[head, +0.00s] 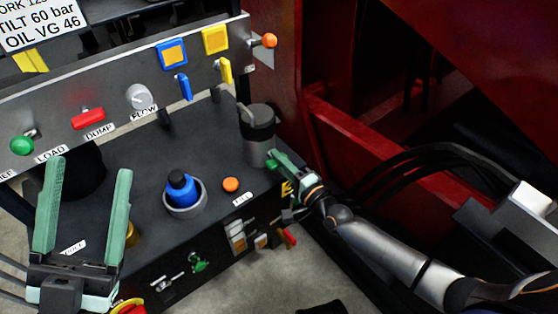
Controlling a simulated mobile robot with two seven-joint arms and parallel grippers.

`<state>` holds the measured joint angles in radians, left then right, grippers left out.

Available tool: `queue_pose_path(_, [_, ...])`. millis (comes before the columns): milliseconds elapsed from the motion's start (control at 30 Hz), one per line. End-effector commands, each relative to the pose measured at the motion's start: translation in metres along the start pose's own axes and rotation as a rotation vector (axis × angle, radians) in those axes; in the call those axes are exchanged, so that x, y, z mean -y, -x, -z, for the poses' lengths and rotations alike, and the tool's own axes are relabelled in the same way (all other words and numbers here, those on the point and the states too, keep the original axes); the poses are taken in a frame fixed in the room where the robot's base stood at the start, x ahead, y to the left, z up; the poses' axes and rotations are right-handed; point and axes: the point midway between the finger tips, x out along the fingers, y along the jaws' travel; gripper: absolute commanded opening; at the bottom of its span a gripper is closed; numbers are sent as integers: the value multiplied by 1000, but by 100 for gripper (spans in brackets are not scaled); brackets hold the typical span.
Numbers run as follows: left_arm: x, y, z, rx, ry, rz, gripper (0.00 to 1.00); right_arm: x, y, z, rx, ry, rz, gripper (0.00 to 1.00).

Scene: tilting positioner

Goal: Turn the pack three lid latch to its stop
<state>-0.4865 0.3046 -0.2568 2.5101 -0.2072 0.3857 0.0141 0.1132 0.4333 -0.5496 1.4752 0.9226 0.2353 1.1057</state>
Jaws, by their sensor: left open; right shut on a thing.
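My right gripper (276,160) is shut at the lower right side of a grey cylinder with a black cap (257,130), at the console's far right corner. The fingers hide what it holds, and I cannot make out a lid latch for certain.
A blue knob (180,187) in a grey ring and an orange button (231,185) are on the console top. An upright panel with a red handle (88,119) and a green knob (21,146) stands behind. A red frame (390,160) and black hoses (400,165) lie to the right.

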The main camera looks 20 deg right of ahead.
Motion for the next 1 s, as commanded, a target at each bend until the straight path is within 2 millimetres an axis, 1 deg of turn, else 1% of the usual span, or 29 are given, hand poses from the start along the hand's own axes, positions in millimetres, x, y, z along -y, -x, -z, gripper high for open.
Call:
queue_pose_path(367, [0, 0, 0, 1, 1, 1, 71, -1, 1, 0, 0, -11, -2, 0])
queue_pose_path(400, [0, 0, 0, 1, 1, 1, 71, -1, 1, 0, 0, -11, -2, 20])
queue_pose_path(667, [0, 0, 0, 0, 1, -1, 71, 0, 0, 0, 0, -8, -1, 49])
queue_pose_path(900, [-1, 1, 0, 1, -1, -8, 71, 0, 1, 0, 0, -7, -1, 49])
queue_pose_path(1000, [0, -1, 2, 1, 0, -9, 71, 0, 6, 0, 0, -6, -2, 49])
